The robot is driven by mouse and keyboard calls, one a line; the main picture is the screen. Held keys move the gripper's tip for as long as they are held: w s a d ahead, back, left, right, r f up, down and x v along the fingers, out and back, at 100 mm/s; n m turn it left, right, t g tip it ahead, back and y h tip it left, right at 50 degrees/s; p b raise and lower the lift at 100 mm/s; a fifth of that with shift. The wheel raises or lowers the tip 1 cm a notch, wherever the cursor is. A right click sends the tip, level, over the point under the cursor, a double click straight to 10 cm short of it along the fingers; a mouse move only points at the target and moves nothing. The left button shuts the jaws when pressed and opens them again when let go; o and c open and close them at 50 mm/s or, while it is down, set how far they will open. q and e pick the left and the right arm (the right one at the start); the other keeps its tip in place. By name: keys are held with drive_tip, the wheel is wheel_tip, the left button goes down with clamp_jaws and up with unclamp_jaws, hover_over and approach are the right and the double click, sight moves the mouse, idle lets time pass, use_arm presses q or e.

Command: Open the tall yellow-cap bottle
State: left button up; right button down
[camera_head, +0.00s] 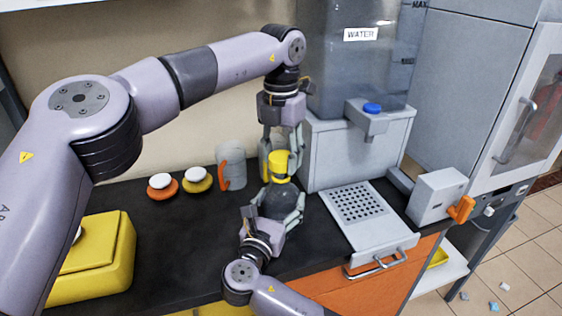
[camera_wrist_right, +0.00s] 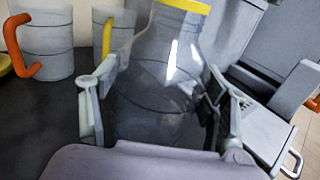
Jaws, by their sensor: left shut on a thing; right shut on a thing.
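The tall bottle (camera_head: 281,201) has a dark, see-through grey body and a yellow cap (camera_head: 279,163). It stands upright over the dark counter, and its body also fills the middle of the right wrist view (camera_wrist_right: 160,85). My right gripper (camera_head: 272,212) is shut around the bottle's body from the front, with a finger on each side (camera_wrist_right: 160,110). My left gripper (camera_head: 281,151) points down from above and is shut on the yellow cap. In the right wrist view only a yellow band (camera_wrist_right: 187,5) shows at the top edge; the rest of the cap is out of frame.
A grey mug with an orange handle (camera_head: 234,168) and one with a yellow handle (camera_wrist_right: 115,28) stand behind the bottle. A water dispenser (camera_head: 350,150) stands close on the right.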

use_arm(q)
wheel_tip(320, 180, up, 2)
use_arm(e)
drive_tip(key=shift+c, duration=0.8)
unclamp_jaws()
drive_tip(key=v, duration=1.2)
